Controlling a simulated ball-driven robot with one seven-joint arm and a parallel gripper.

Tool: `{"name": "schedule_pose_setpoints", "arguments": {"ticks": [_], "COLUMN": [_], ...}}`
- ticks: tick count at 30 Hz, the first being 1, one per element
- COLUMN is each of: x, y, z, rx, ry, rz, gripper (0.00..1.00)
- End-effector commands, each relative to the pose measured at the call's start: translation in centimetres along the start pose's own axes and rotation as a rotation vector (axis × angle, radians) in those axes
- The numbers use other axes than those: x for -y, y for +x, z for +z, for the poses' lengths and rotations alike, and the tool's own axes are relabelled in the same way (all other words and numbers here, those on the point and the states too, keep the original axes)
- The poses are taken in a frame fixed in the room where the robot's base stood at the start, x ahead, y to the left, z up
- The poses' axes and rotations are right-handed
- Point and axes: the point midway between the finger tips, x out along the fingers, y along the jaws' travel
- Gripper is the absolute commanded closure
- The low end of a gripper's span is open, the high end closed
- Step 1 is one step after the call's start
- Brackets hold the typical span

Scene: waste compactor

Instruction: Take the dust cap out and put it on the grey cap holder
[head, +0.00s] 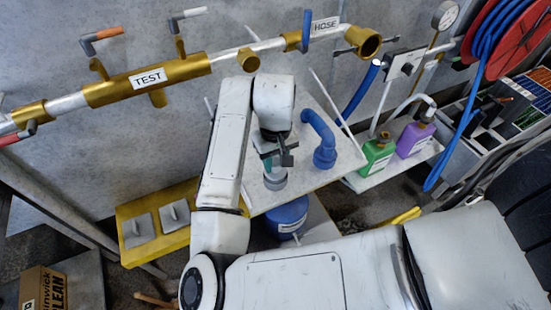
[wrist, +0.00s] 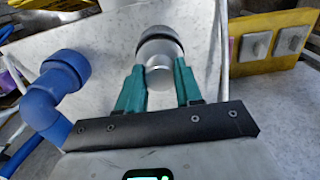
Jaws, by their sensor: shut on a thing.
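My gripper (wrist: 160,80) has its two teal fingers shut on the narrower knob of a light grey round piece, taken as the dust cap (wrist: 159,76). The wider part, with a dark rim, lies beyond the fingertips in the wrist view. In the head view my gripper (head: 274,163) points down over the pale shelf, and a grey round piece (head: 275,182) shows right below the fingers. I cannot tell whether this is only the cap or also the grey cap holder beneath it. No separate holder is clear. The brass pipe end by the HOSE label (head: 368,42) looks open.
A blue elbow fitting (head: 325,155) stands on the pale shelf (head: 345,168), right of my gripper in the head view. A blue drum (head: 287,217) is under the shelf. Green (head: 378,155) and purple (head: 415,138) bottles stand farther right. A yellow panel (head: 150,245) lies left.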

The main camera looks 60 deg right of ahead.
Motion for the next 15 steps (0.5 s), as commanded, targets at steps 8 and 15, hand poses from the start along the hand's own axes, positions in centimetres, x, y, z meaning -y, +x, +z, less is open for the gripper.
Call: {"name": "schedule_pose_setpoints", "arguments": {"ticks": [8,15], "x": [-0.01,-0.01], "y": [0.57,1.0], "z": [0.01,0.01], "rx": [0.0,0.0], "ry": [0.0,0.0], "rz": [0.001,0.001], "gripper": [0.97,0.97]}}
